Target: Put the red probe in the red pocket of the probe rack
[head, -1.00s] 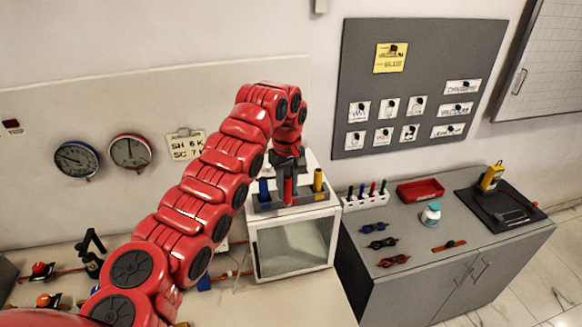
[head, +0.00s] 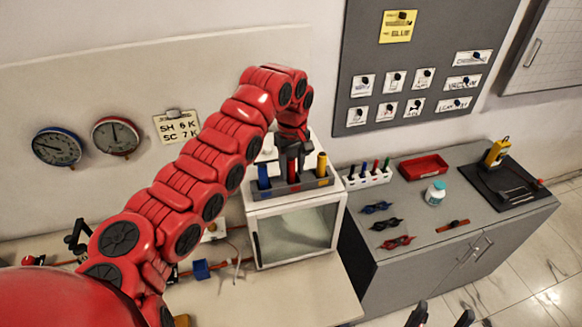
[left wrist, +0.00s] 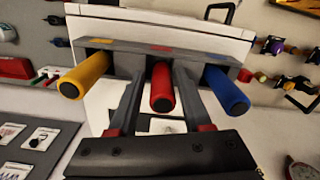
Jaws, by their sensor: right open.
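The grey probe rack (head: 315,184) stands on top of a white box cabinet. The red probe (left wrist: 162,88) stands upright in its middle pocket, by the red mark, as far as the left wrist view shows. The yellow probe (left wrist: 85,74) and the blue probe (left wrist: 227,90) stand in the outer pockets; they also show in the head view, yellow (head: 322,163) at right, blue (head: 263,176) at left. My left gripper (head: 292,168) is above the rack, its fingers on either side of the red probe with gaps, looking open. My right gripper (head: 441,313) is open and empty at the bottom edge.
The white cabinet (head: 297,238) has a glass front. Gauges hang on the wall at left. The bench in front of the cabinet is mostly clear.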

